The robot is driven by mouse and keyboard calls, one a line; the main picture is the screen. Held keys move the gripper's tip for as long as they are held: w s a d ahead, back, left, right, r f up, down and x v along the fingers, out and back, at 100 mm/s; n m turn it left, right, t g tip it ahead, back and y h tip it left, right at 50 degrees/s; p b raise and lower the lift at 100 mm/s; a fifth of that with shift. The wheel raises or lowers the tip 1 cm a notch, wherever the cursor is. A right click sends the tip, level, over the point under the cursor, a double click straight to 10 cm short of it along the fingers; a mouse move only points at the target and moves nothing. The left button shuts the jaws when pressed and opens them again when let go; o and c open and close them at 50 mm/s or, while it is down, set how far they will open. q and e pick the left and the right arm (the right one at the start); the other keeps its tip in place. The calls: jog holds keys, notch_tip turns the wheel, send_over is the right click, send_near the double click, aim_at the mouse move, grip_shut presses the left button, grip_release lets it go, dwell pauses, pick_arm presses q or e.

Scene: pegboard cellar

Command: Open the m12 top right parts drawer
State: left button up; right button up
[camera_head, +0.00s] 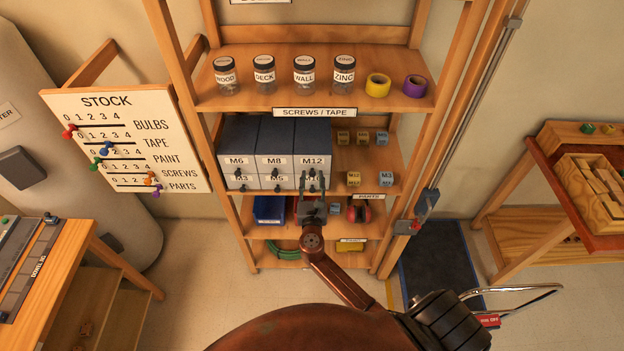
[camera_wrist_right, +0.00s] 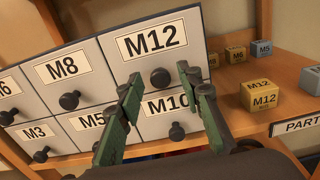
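The parts drawer unit (camera_head: 262,140) is a dark blue block with grey drawer fronts in two rows on the middle shelf. The M12 drawer (camera_head: 312,161) is at its top right and looks shut, level with its neighbours. In the right wrist view the M12 drawer (camera_wrist_right: 194,27) shows a round dark knob (camera_wrist_right: 160,77) under its label. My right gripper (camera_head: 312,182) is in front of the unit. In the wrist view its open green fingers (camera_wrist_right: 159,73) appear one on each side of that knob; I cannot tell how near they are. My left gripper is out of view.
The M10 drawer (camera_wrist_right: 178,117) lies below M12, partly behind the fingers. Small labelled boxes (camera_wrist_right: 262,96) stand right of the unit. Jars (camera_head: 304,75) and tape rolls (camera_head: 378,85) stand on the shelf above. A stock board (camera_head: 130,135) is at left.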

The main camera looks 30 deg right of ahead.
grip_shut()
dwell(0.4)
jog(key=p+v, duration=0.3)
jog(key=v, duration=1.2)
jog(key=shift+a, duration=0.15)
jog(key=shift+f, duration=0.1)
jog(key=shift+o, duration=0.5)
grip_release()
jog(key=shift+s, duration=0.1)
